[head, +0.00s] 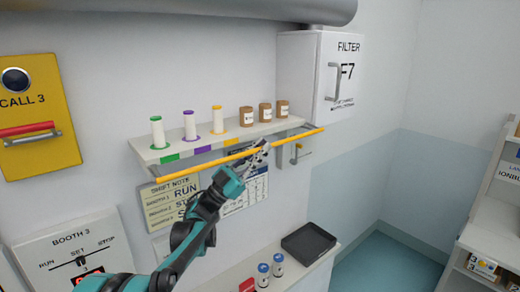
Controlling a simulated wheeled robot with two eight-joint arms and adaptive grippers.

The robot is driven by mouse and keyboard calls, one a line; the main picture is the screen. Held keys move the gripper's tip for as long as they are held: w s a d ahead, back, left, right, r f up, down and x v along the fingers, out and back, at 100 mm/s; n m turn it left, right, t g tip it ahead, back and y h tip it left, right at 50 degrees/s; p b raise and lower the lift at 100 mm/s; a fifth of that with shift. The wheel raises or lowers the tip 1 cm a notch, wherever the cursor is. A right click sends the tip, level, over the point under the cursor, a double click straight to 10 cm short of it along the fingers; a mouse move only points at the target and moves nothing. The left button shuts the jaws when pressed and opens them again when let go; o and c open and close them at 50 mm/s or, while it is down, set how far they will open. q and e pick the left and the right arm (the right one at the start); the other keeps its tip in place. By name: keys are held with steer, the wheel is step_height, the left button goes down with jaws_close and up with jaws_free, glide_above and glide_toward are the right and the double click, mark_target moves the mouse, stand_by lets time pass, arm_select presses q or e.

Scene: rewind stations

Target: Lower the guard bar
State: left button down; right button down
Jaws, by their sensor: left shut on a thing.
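The yellow guard bar (215,160) runs along the front of a wall shelf (166,153), at about the level of the shelf's front edge or a little below it. My left gripper (262,147) is shut on the bar, right of its middle. The gripper hides a short stretch of the bar. My right gripper is not in view.
Several spools and brown jars stand on the shelf. A filter cabinet (318,75) hangs at the shelf's right end. Below is a counter with a black tray (308,243) and bottles (278,264). A yellow call box (40,105) hangs at left. The floor at right is clear.

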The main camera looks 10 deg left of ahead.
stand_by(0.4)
arm_select(q)
steer(key=c, duration=1.6)
jaws_free()
steer(key=shift+o, duration=0.2)
steer(key=v, duration=1.2)
